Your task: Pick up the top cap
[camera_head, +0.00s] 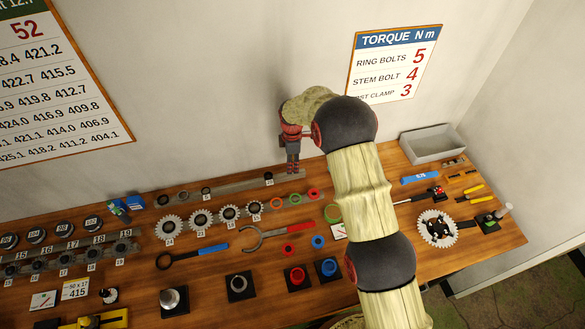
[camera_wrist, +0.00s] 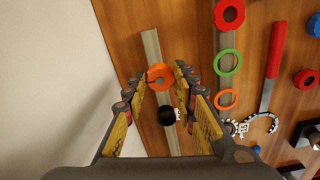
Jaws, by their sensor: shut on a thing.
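An orange round piece with a dark slot or hole (camera_wrist: 160,77), which I take to be the top cap, is between the fingertips of my gripper (camera_wrist: 160,74) in the wrist view. Both fingers close in on its edges, left and right. In the head view, my gripper (camera_head: 292,168) points down just above the right part of a grey rail (camera_head: 232,187) near the wall. The cap cannot be made out clearly there. A black round piece (camera_wrist: 167,116) shows between the fingers in the wrist view, over the rail; I cannot tell its height.
Green (camera_head: 312,194) and orange rings lie right of the rail. Several gears (camera_head: 201,218), a blue-handled tool (camera_head: 198,252) and a red-handled fork tool (camera_head: 290,232) lie in front. A grey bin (camera_head: 433,146) stands back right. The wall is close behind my gripper.

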